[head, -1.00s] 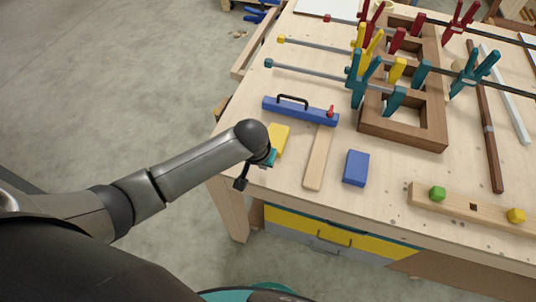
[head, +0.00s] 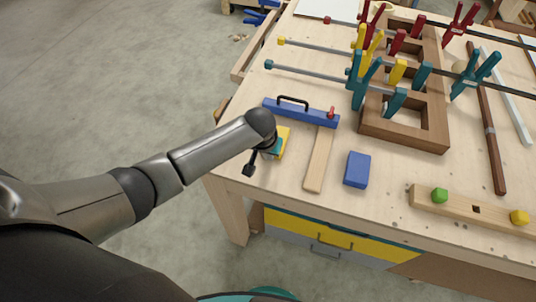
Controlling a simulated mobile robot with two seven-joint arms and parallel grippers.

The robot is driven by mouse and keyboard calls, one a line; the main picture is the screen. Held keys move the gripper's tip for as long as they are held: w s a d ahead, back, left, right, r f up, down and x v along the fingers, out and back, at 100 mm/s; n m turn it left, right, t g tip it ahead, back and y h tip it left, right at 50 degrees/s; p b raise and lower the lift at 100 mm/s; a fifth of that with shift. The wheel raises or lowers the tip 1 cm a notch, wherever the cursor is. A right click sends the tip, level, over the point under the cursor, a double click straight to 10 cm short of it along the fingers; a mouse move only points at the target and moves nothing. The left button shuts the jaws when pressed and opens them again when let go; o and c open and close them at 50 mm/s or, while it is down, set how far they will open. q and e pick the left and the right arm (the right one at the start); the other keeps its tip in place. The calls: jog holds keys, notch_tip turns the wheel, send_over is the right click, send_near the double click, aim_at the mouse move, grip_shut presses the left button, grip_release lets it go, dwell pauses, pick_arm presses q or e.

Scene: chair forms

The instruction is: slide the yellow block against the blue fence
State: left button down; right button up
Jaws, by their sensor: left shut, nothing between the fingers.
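The blue fence (head: 301,114) lies on the workbench near its left edge, with a black handle and a small red knob on top. The yellow block (head: 284,142) is just in front of the fence's left half, partly hidden by my left arm. I cannot tell whether it touches the fence. My left gripper (head: 270,150) is shut and empty, at the near left side of the yellow block; its fingertips are mostly hidden. My right gripper is not in view.
A wooden strip (head: 318,160) runs from the fence toward the front edge. A blue block (head: 357,170) lies right of it. Clamps hold a brown frame (head: 405,133) behind.

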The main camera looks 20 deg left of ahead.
aim_at(284, 132)
pick_arm(q)
jog(key=w+b, duration=0.2)
jog(key=w, duration=0.3)
jog(key=shift+w+d, duration=0.1)
jog(key=shift+d, duration=0.05)
jog(key=shift+w+r, duration=0.2)
